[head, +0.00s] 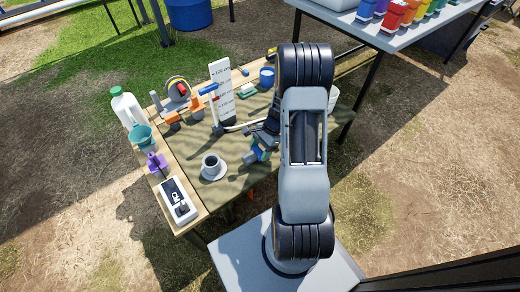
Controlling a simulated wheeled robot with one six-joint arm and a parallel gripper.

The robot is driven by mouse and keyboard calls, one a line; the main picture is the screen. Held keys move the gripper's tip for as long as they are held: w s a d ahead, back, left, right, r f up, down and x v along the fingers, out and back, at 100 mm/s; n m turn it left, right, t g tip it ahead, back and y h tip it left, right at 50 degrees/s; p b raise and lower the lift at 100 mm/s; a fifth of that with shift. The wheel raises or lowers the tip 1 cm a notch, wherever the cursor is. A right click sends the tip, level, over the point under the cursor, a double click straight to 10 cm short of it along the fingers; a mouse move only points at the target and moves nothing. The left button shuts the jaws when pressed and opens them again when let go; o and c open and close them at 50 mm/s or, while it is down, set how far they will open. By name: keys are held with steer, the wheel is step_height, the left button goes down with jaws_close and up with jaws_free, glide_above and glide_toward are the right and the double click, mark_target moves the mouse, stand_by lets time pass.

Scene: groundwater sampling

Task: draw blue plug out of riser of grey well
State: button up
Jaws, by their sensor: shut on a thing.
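My gripper (258,154) is over the middle of the wooden table, partly behind my arm. It is shut on a small blue thing, which I take to be the blue plug (265,143); its outline is small and partly hidden. A short grey riser (211,162) with a dark top stands on a pale round base (214,175), left of my gripper and apart from it. It looks like the grey well, with no blue at its top. My arm hides the table to the right of the gripper.
A white post with a blue T-top (213,108) and a white scale board (222,90) stand behind. A teal cup (141,134), purple piece (156,162), white meter (177,202) and white jug (126,106) line the left edge. A blue cup (267,76) stands at the back.

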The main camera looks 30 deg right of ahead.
steer(key=shift+f+b, duration=0.6)
steer(key=shift+f, duration=0.3)
steer(key=o, duration=1)
steer(key=shift+r, duration=0.1)
steer(key=shift+c, duration=0.2)
steer(key=s+p+v, duration=0.1)
steer(key=p+v, duration=0.4)
steer(key=v, duration=0.8)
steer(key=shift+w+d+r, duration=0.2)
steer(key=shift+w+r, duration=0.15)
steer(key=shift+w, duration=0.1)
steer(key=s+a+r+n+t+h+p, duration=0.1)
steer(key=s+a+r+n+h+p, duration=0.1)
steer(key=a+r+n+p, duration=0.3)
steer(key=s+a+r+n+t+h+p, duration=0.2)
steer(key=s+a+r+n+p, duration=0.3)
steer(key=r+p, duration=0.9)
steer(key=s+a+r+n+t+h+p, duration=0.1)
steer(key=s+a+r+n+p, duration=0.3)
steer(key=r, duration=2.4)
steer(key=a+n+h+p, duration=0.1)
steer(key=a+n+p, duration=0.1)
steer(key=a+p, duration=0.2)
steer(key=shift+n+p, duration=0.4)
steer(key=shift+p, duration=0.7)
